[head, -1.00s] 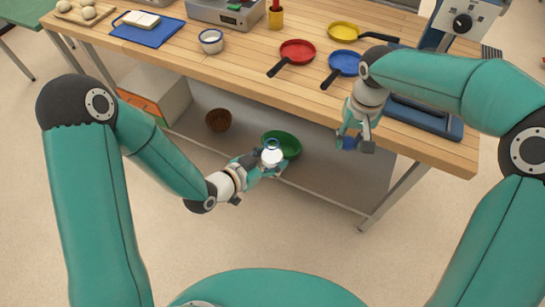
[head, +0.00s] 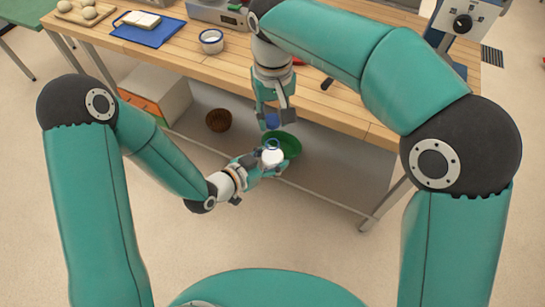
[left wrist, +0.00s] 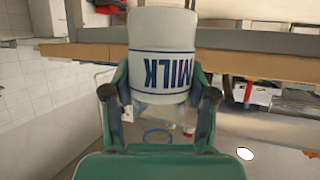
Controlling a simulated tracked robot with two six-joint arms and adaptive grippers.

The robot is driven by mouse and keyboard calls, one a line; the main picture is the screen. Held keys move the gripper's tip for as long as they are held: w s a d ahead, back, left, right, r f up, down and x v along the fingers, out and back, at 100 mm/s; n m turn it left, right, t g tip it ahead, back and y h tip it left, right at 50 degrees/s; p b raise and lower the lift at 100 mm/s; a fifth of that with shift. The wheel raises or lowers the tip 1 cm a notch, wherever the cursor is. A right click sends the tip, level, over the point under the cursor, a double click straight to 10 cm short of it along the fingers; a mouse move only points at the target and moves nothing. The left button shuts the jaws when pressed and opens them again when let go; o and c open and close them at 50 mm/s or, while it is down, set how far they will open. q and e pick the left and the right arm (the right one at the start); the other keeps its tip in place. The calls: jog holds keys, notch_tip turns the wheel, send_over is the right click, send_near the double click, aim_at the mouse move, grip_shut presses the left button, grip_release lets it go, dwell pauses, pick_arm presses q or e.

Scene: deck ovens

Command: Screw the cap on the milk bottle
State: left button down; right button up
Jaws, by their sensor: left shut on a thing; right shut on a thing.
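The milk bottle (head: 271,158) is white, and in the left wrist view it (left wrist: 163,60) shows blue MILK lettering and thin blue lines. My left gripper (head: 266,166) is shut on it in front of the table. A bluish ring shows at the bottle's top in the head view. The blue cap (head: 272,122) is between the fingers of my right gripper (head: 274,115), which is shut on it and points down. In the head view the cap appears just above the bottle's top, with a small gap. I cannot tell how exactly they line up in depth.
The wooden table (head: 180,52) stands behind both grippers. A green bowl (head: 291,146) and a brown basket (head: 218,120) are on the lower shelf. A white bowl (head: 212,44) and a blue tray (head: 130,33) are on top. My right arm hides the pans.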

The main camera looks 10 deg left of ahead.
aim_at(272, 156)
jog(key=shift+f, duration=0.1)
jog(key=shift+f, duration=1.9)
jog(key=shift+f, duration=0.85)
jog(key=shift+f, duration=0.55)
jog(key=m, duration=2.9)
jog(key=shift+w+a, duration=0.25)
